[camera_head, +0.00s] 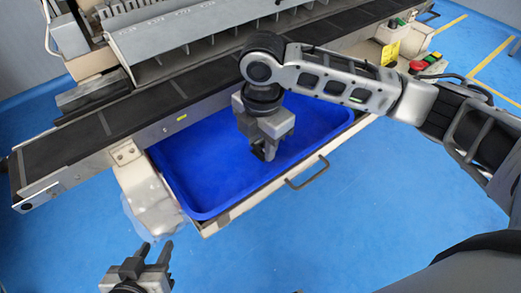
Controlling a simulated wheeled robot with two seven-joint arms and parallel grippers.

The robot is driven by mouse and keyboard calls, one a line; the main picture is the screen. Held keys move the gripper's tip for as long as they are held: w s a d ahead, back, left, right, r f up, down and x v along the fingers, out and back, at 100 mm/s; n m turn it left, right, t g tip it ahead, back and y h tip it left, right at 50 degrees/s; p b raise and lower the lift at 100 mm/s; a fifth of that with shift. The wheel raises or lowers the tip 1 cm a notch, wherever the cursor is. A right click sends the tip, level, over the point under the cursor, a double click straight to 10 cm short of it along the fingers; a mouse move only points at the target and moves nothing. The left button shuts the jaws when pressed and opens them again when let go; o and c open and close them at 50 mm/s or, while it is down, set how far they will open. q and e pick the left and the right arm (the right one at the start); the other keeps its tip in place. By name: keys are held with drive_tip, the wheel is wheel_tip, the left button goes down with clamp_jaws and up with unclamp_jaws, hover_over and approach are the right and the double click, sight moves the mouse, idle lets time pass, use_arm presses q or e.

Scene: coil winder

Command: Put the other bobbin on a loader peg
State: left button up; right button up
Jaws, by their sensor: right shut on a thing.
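My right gripper (265,155) points down over the blue tray (205,190) in the pulled-out drawer. Its jaws are shut on a small dark thing, mostly hidden by the fingers, and I cannot tell if it is a bobbin. My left gripper (156,246) is low at the left, in front of the machine, with its fingers apart and nothing between them. I cannot make out any other bobbin or a loader peg in this view.
A dark conveyor belt (88,136) runs behind the tray, with a grey machine cover (175,28) beyond it. The drawer handle (307,172) sticks out at the front. A red button (433,57) sits at the upper right. The blue floor (340,230) in front is clear.

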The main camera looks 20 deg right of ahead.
sight(260, 143)
drive_tip(key=f, duration=0.1)
drive_tip(key=f+p, duration=0.1)
drive_tip(key=f, duration=0.1)
drive_tip(key=shift+w+f, duration=0.1)
drive_tip(key=shift+w, duration=0.3)
drive_tip(key=shift+f, duration=0.2)
use_arm(q)
drive_tip(key=shift+s+a+f, duration=0.1)
drive_tip(key=shift+s+a, duration=0.05)
drive_tip(key=shift+s, duration=0.1)
use_arm(e)
drive_tip(key=shift+f, duration=0.15)
use_arm(q)
drive_tip(key=shift+w, duration=0.1)
use_arm(e)
drive_tip(key=o, duration=0.9)
drive_tip(key=shift+o, duration=0.2)
drive_tip(key=shift+f, duration=0.1)
